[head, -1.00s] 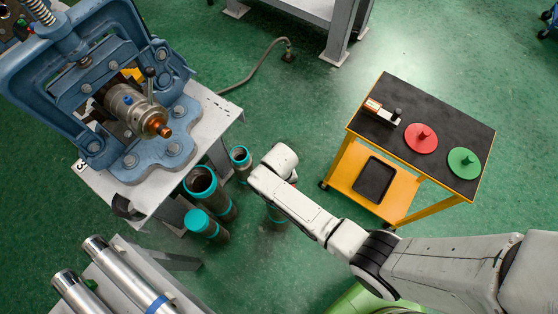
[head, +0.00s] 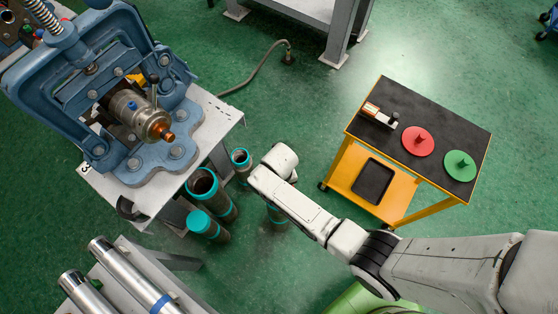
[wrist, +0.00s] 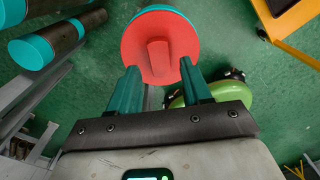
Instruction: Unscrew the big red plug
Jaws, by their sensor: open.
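A big red plug (wrist: 160,45) with a raised rib across its face shows in the wrist view, with a teal rim behind its top edge. My gripper (wrist: 160,68) is open, with its two green fingers pointing at the lower part of the plug, one on each side of the rib. I cannot tell whether the fingers touch it. In the head view my arm and wrist hide this plug. A teal-ended pipe (head: 277,216) partly shows below my wrist there. A separate red disc (head: 418,141) with a knob lies on the cart.
Several teal-ended pipes (head: 208,226) stand left of my wrist. A blue vise (head: 140,176) on a bench holds a metal fitting (head: 143,118). The yellow cart (head: 361,117) at right also carries a green disc (head: 460,165). Steel pipes (head: 125,272) lie at lower left. Green floor is clear around the cart.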

